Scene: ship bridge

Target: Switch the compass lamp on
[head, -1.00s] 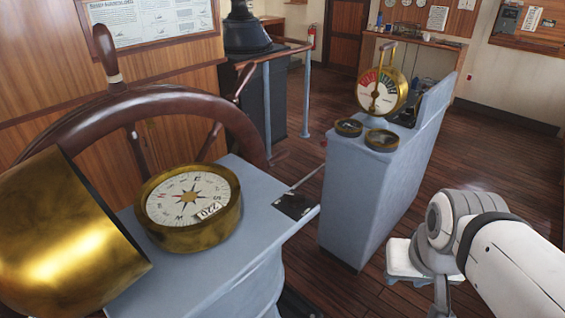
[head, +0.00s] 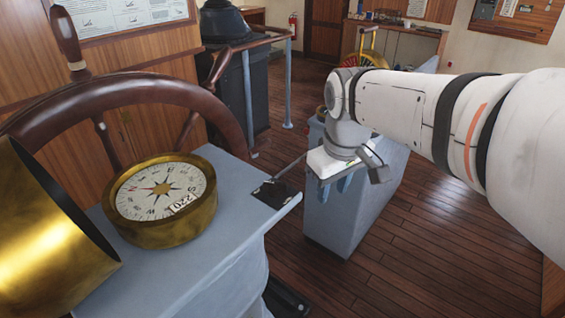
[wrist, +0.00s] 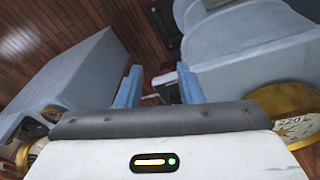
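The brass compass (head: 160,202) lies on the blue-grey binnacle top (head: 225,190); part of it shows in the wrist view (wrist: 292,128). A small black plate (head: 278,194) with a thin grey lever (head: 290,168) sits at the right end of the top, and the lever slants up to the right. A lamp is not clearly identifiable. My gripper (head: 337,189) hangs to the right of the plate, apart from it, fingers pointing down. In the wrist view my gripper's blue fingers (wrist: 159,88) stand apart with nothing held. A dark plate-like part (wrist: 167,90) shows beyond and between them.
A large brass hood (head: 45,230) stands left of the compass, and the wooden wheel (head: 130,105) rises behind. Wooden floor (head: 440,230) is clear at the right.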

